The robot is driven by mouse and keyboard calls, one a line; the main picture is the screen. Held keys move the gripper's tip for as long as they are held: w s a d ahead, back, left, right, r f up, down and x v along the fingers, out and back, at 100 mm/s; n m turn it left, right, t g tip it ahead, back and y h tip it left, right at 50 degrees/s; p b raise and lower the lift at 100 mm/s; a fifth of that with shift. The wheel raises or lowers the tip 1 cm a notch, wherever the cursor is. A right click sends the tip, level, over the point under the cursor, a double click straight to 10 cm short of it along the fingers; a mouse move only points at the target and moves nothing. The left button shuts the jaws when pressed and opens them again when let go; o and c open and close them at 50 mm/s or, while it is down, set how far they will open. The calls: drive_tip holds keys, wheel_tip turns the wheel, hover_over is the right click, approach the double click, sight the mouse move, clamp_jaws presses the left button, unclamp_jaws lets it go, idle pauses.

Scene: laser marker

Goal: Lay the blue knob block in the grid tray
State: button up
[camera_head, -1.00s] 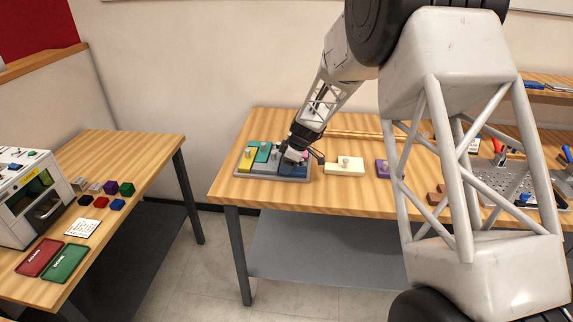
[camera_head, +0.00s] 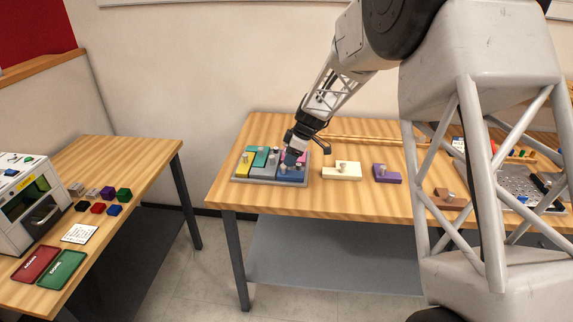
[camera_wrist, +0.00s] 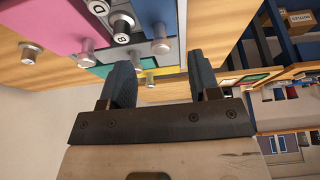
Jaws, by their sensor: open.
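The blue knob block (camera_head: 291,176) is at the front right of the grid tray (camera_head: 234,179), among yellow, teal, grey and pink blocks. In the wrist view, the blue block (camera_wrist: 155,12) shows partly at the top, with a metal knob on it. It looks seated in the tray, but its far edges are out of the wrist view. My gripper (camera_head: 292,153) is over the tray's right part, tilted.
A cream knob block (camera_head: 342,172) and a purple knob block (camera_head: 387,174) lie right of the tray on the table (camera_head: 290,202). A brown block (camera_head: 450,199) lies further right. The table's front strip is clear. A wooden rail runs behind the blocks.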

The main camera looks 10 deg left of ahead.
drive_tip(key=v, duration=0.5)
drive_tip(key=shift+d+r, duration=0.15)
drive_tip(key=shift+r, duration=0.2)
idle(0.6)
drive_tip(key=s+d+r+m+t+h, duration=0.1)
drive_tip(key=s+d+r+m, duration=0.3)
drive_tip(key=s+d+r, duration=0.6)
drive_tip(key=s+d+r+m+h, duration=0.1)
drive_tip(key=s+d+r+m, duration=0.35)
drive_tip(key=s, duration=0.95)
drive_tip(key=s+d+f+m+h, duration=0.1)
drive_tip(key=s+d+m, duration=0.2)
drive_tip(key=s, duration=0.6)
drive_tip(key=s+d+f+m+t, duration=0.1)
drive_tip(key=s+d+m, duration=0.2)
drive_tip(key=s, duration=0.6)
drive_tip(key=s+d+f+m+h, duration=0.1)
drive_tip(key=s+d+m, duration=0.2)
drive_tip(key=s, duration=0.6)
drive_tip(key=shift+d+m+t+h, duration=0.3)
drive_tip(key=shift+d+m, duration=0.05)
drive_tip(key=shift+d, duration=0.7)
